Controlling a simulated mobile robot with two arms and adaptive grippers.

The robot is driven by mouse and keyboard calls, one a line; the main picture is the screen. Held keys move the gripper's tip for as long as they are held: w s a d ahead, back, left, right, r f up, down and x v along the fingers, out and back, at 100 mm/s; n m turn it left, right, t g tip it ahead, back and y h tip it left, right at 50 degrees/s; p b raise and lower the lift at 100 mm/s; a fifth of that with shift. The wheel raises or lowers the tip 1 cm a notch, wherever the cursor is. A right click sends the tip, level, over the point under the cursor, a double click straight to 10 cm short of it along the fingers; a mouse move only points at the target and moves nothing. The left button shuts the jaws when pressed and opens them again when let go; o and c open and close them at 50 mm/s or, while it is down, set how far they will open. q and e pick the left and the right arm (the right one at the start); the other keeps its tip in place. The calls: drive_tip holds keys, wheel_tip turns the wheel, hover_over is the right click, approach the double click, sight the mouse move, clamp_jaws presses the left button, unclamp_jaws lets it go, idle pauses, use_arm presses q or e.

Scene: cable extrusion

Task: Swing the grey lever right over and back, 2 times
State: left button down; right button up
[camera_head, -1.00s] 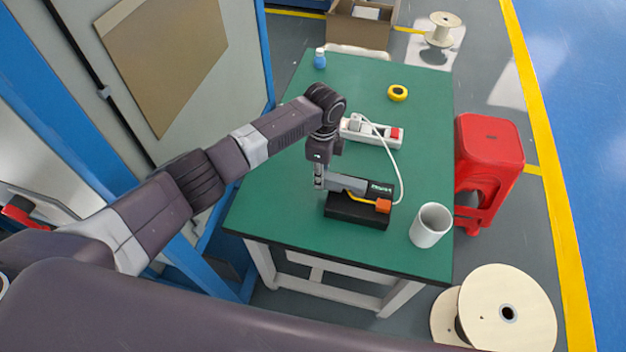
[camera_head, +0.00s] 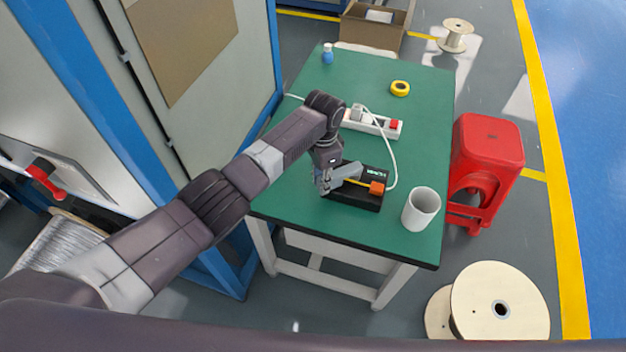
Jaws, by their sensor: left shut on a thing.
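A black device (camera_head: 352,197) stands near the front of the green table. It has an orange block (camera_head: 377,188) at its right end and a thin yellow strip leading to that block. My left gripper (camera_head: 325,184) is at the device's left end and is shut on the grey lever (camera_head: 347,174). The lever slants up to the right from the gripper, above the black body. The fingertips and part of the lever's end are hard to make out at this size. My right gripper is out of view.
A red stool (camera_head: 487,145) stands right of the green table (camera_head: 425,120).

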use_arm(q)
drive_tip(key=shift+s+d+n, duration=0.25)
drive_tip(key=shift+s+n, duration=0.05)
drive_tip(key=shift+n, duration=0.2)
drive_tip(key=c, duration=1.7)
unclamp_jaws()
wheel_tip(320, 180, up, 12)
